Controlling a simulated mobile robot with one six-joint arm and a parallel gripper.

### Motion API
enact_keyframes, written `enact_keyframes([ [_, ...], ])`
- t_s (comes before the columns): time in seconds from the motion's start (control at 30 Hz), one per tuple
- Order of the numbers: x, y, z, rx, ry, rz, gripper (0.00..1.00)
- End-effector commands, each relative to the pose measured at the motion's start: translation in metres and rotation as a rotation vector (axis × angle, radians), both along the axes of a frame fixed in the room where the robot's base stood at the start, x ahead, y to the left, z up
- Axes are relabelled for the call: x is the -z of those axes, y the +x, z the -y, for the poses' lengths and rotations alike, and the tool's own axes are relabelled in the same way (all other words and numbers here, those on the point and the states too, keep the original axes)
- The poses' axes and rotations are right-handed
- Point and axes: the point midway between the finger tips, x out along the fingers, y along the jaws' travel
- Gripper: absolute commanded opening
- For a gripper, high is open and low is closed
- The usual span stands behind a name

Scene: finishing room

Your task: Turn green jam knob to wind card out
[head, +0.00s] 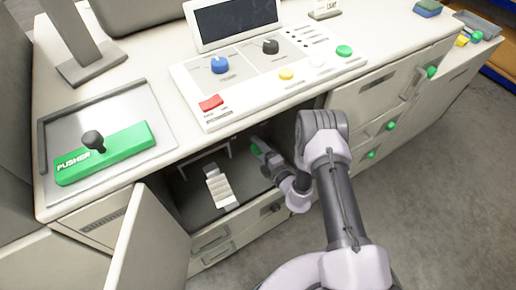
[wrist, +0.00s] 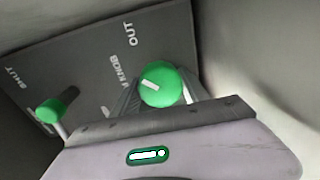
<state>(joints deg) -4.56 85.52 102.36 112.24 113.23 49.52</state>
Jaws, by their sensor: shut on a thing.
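The green jam knob (wrist: 160,85) is round with a white pointer line and stands on a dark grey panel (wrist: 82,62). The panel is lettered "OUT" near the knob, with partly hidden "KNOB" lettering beside it. My gripper (wrist: 161,93) is shut on the knob, one finger on each side. No card can be made out for sure.
A second green handle (wrist: 54,110) stands left of the knob near "SHUT" lettering. A white ribbed piece (head: 220,187) lies in the cabinet, left of my arm. The open cabinet door (head: 150,245) stands at the left. The counter and control panel (head: 235,100) overhang the opening.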

Motion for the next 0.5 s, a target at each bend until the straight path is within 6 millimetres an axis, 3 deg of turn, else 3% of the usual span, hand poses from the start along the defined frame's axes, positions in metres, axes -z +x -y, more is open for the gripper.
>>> enact_keyframes([
  [0.5, 0.0023, -0.0020, -0.0001, -0.001, 0.199, -0.141, 0.11],
])
